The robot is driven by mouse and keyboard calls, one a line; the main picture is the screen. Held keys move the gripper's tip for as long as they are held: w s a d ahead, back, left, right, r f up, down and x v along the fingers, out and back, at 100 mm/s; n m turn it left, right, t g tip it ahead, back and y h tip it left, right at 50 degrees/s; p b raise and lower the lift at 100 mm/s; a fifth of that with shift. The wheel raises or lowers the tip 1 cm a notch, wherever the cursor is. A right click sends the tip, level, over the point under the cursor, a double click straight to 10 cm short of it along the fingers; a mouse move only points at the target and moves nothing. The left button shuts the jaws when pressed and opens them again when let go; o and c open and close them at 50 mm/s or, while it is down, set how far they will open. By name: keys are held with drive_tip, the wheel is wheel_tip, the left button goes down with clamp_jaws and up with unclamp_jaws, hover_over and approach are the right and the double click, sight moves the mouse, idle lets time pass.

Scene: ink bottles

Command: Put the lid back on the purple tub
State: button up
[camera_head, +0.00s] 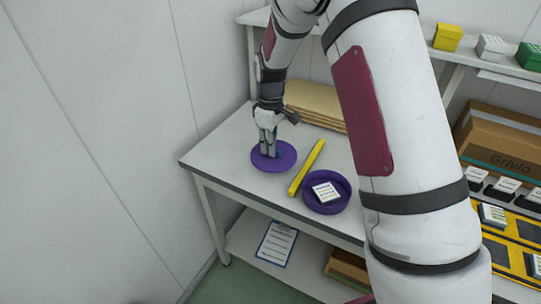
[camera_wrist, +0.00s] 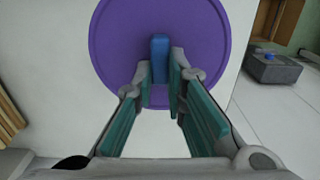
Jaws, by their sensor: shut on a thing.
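The purple lid (camera_head: 286,158) is a flat round disc at the left part of the white table. My gripper (camera_head: 269,150) is above its middle, pointing down. In the wrist view the lid (camera_wrist: 205,35) has a blue upright handle (camera_wrist: 160,48), and my gripper (camera_wrist: 160,85) is shut on that handle. I cannot tell whether the lid touches the table. The purple tub (camera_head: 341,200) stands open to the right of the lid, near the table's front edge. A white card or packet with dark marks (camera_head: 326,192) lies inside it.
A yellow bar (camera_head: 307,168) lies on the white table (camera_head: 222,153) between lid and tub. Flat brown cardboard (camera_head: 316,104) is stacked behind. A clipboard (camera_head: 277,243) lies on the lower shelf. Cardboard boxes (camera_head: 500,140) and small labelled boxes (camera_head: 495,215) are at the right. A wall is on the left.

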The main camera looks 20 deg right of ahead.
wheel_tip(320, 180, up, 4)
drive_tip(key=shift+r, duration=0.2)
drive_tip(key=shift+s+d+r+p, duration=0.5)
drive_tip(key=shift+s+d+r, duration=0.05)
drive_tip(key=shift+s+d, duration=0.15)
drive_tip(key=s+d+p, duration=0.8)
drive_tip(key=s+d, duration=0.1)
drive_tip(key=s, duration=0.5)
drive_tip(key=shift+w+f+n+b, duration=0.2)
drive_tip(key=shift+f+n+b, duration=0.3)
drive_tip(key=shift+f, duration=1.2)
drive_tip(key=shift+f+b, duration=0.4)
drive_tip(key=shift+f, duration=0.75)
drive_tip(key=shift+f, duration=0.2)
